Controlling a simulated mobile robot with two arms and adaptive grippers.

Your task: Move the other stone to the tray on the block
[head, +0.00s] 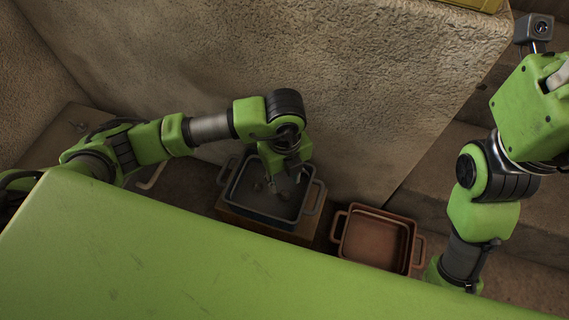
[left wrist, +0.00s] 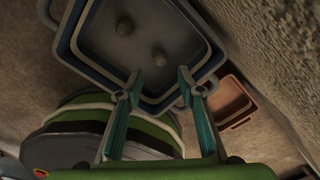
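The dark blue-grey tray (head: 239,199) with side handles sits on a brown block (head: 262,228). Two small round stones lie apart inside this tray; in the left wrist view one stone (left wrist: 125,27) is farther left and the other stone (left wrist: 159,58) is nearer the fingertips. My left gripper (head: 294,172) is over the right part of the tray. In the left wrist view its two fingers (left wrist: 158,73) are spread, with nothing held between them. A reddish-brown tray (head: 374,238) stands to the right and looks empty. My right gripper is outside the views.
A large rough stone wall block (head: 330,80) rises right behind the trays. Stone steps (head: 530,215) lie at the right. My green body covers the front of the head view. A narrow gap separates the two trays.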

